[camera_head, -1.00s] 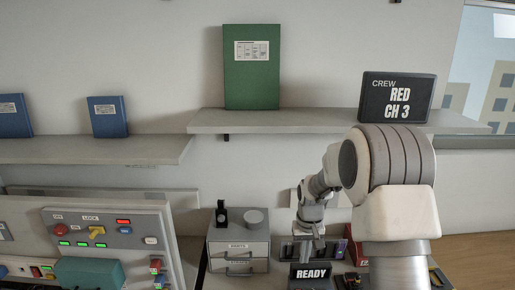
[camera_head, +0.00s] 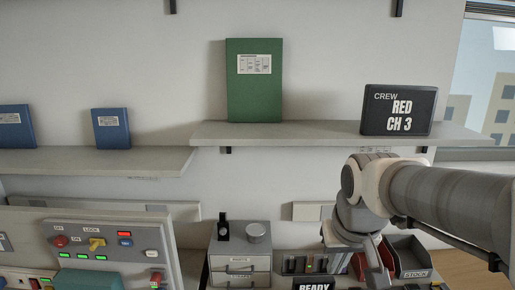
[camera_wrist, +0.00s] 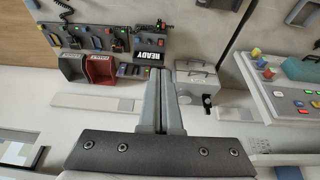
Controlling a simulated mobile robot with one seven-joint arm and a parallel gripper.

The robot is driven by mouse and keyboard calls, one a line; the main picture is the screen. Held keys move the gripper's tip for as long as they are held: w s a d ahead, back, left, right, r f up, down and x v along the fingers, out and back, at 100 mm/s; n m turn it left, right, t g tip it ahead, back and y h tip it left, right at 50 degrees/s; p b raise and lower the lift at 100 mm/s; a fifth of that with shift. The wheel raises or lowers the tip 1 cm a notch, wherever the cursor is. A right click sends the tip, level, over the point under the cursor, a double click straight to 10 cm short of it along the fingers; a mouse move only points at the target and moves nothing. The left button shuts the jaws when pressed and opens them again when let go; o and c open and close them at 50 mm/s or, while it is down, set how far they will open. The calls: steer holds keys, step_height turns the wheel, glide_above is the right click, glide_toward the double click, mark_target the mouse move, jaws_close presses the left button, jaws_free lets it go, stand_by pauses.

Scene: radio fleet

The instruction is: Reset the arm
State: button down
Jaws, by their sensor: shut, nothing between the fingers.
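My gripper (camera_wrist: 160,72) shows in the wrist view as two grey fingers lying side by side, shut with nothing between them. They overlap the space between the READY sign (camera_wrist: 148,53) and the grey drawer box (camera_wrist: 195,76), with no clear contact. In the head view my arm (camera_head: 440,195) comes in from the right edge and bends down in front of the wall, below the shelf. The gripper's fingers cannot be made out there.
The shelf (camera_head: 300,134) above my arm bears a green binder (camera_head: 254,82) and a CREW RED CH 3 sign (camera_head: 398,110). A control panel (camera_head: 105,247) stands at lower left. Stock bins (camera_head: 408,258) and upright radios stand on the bench near my arm.

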steer(key=s+t, duration=0.1)
steer(key=s, duration=0.9)
steer(key=shift+s+r+t, duration=0.3)
steer(key=shift+r, duration=0.1)
steer(key=shift+d, duration=0.1)
stand_by(0.5)
